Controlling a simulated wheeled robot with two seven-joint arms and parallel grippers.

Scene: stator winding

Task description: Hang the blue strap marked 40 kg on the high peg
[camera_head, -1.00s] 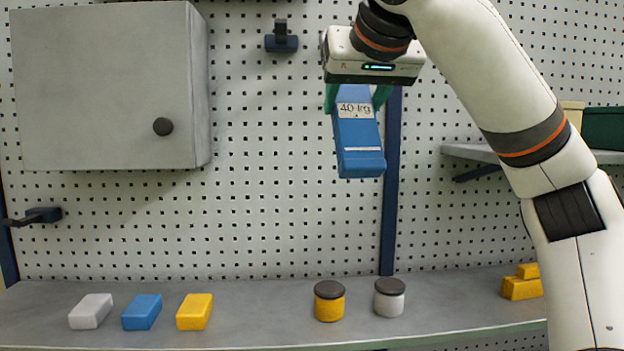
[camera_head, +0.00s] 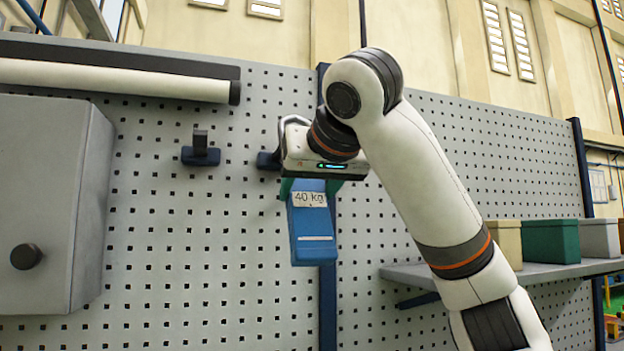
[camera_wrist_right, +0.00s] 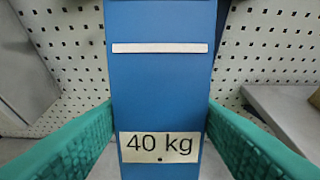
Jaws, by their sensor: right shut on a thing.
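The blue strap (camera_head: 313,225) is a long blue block with a white "40 kg" label and a pale bar. It hangs below my right gripper (camera_head: 310,189) in the head view, in front of the pegboard. The gripper's green fingers are shut on its upper part. In the right wrist view the strap (camera_wrist_right: 160,90) fills the middle between the fingers. A dark blue peg (camera_head: 200,152) stands on the board left of the gripper, apart from the strap. Another dark blue mount (camera_head: 268,161) is partly hidden behind the gripper; I cannot tell its full shape. My left gripper is out of view.
A grey cabinet (camera_head: 60,200) is at the left, under a white roll (camera_head: 115,80). A shelf (camera_head: 400,272) at the right holds beige, green (camera_head: 551,241) and grey bins.

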